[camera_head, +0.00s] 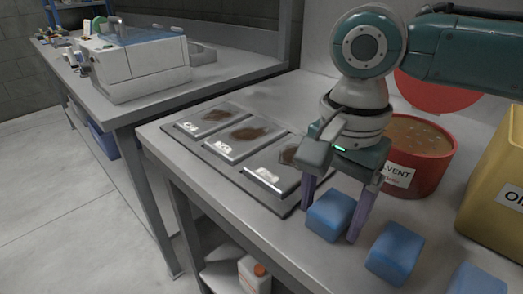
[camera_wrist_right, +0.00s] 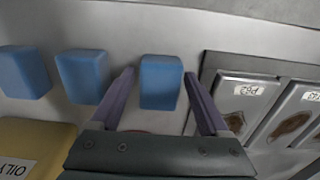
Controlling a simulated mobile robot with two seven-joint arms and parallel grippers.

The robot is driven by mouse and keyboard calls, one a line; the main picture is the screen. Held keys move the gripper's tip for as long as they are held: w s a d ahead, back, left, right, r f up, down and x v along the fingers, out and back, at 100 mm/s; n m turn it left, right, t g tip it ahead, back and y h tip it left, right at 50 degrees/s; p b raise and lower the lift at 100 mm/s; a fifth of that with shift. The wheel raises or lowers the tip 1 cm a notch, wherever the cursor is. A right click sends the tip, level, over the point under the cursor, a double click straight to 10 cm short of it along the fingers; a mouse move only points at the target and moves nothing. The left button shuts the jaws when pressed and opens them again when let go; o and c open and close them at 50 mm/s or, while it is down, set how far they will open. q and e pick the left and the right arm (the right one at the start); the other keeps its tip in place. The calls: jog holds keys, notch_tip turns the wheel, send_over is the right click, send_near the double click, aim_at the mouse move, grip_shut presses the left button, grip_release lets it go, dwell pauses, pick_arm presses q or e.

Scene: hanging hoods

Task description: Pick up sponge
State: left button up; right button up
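Blue block-shaped sponges lie in a row on the grey table. The sponge nearest the metal plates (camera_head: 328,217) is between the two purple fingers of my right gripper (camera_head: 332,214), which points down. In the wrist view this sponge (camera_wrist_right: 161,84) shows between the fingertips of the right gripper (camera_wrist_right: 160,75), with a gap on each side, so the gripper is open. A second sponge (camera_head: 395,254) and a third (camera_head: 476,281) lie to the right in the head view. My left gripper is not in view.
A tray with three stained, labelled metal plates (camera_head: 235,138) is left of the gripper. A red solvent tub (camera_head: 408,180) stands behind it. A yellow bin (camera_head: 490,190) is at right. The table's front edge is close to the sponges.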

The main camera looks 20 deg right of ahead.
aim_at(331, 208)
jog(key=c, duration=1.1)
jog(key=shift+r, duration=0.1)
notch_tip(331, 208, up, 20)
jog(key=p, duration=0.5)
